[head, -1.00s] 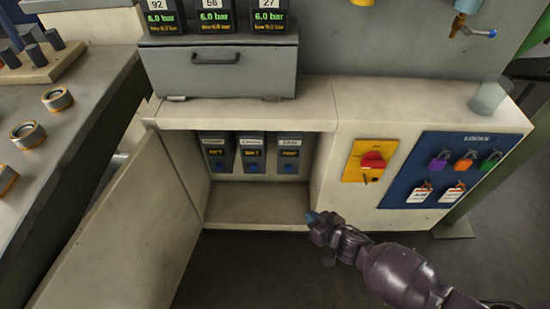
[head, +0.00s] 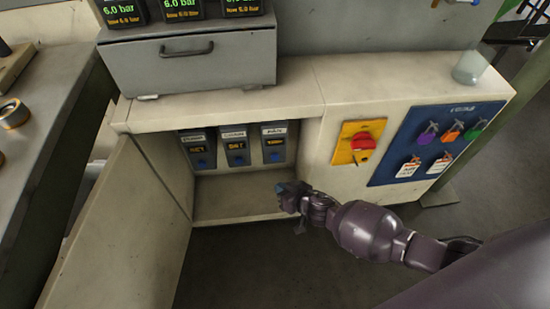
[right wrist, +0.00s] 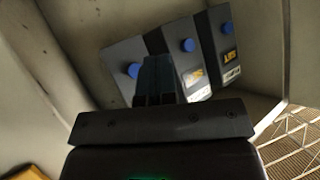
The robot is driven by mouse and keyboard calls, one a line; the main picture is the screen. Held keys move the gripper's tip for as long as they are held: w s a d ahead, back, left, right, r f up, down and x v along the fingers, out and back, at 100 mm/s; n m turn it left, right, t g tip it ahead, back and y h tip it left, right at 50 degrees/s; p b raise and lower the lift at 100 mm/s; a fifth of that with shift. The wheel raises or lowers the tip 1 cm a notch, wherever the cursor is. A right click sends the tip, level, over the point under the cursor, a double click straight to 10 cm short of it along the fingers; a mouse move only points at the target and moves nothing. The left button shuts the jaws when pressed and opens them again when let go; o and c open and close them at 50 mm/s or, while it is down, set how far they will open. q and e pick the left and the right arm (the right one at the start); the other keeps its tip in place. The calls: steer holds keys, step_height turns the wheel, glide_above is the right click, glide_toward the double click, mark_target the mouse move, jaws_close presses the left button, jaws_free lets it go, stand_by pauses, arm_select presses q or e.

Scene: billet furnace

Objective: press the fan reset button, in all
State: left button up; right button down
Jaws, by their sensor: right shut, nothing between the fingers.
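Three grey breaker-like units stand in a row inside the open cabinet: a left one (head: 197,150), a middle one (head: 235,147) and a right one (head: 273,144). Each has a top label, a small amber display and a blue button low on its face. The labels are too small to read surely, so I cannot tell which is the fan's. My right gripper (head: 291,188) is shut and empty at the cabinet opening, below and in front of the right unit. In the right wrist view the closed fingers (right wrist: 156,78) partly cover the nearest unit, beside its blue button (right wrist: 133,69). My left gripper is out of view.
The cabinet door (head: 120,230) stands open on the left. Right of the opening are a red rotary switch on a yellow plate (head: 345,155) and a blue lock board (head: 411,160). A grey drawer box (head: 190,60) and a clear cup (head: 472,66) stand on top.

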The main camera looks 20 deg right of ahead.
mark_target(275, 157)
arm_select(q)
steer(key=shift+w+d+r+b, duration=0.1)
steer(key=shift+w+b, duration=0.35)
arm_select(e)
steer(key=w+d, duration=0.2)
steer(key=w, duration=0.5)
steer(key=shift+w, duration=0.15)
stand_by(1.6)
steer(key=shift+w+d, duration=0.1)
steer(key=shift+w, duration=0.15)
steer(key=shift+w+d, duration=0.15)
steer(key=shift+w, duration=0.3)
stand_by(1.1)
steer(key=shift+s, duration=0.15)
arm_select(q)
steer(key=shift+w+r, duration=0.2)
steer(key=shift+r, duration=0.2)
arm_select(e)
steer(key=shift+s+a, duration=0.25)
steer(key=shift+s, duration=0.45)
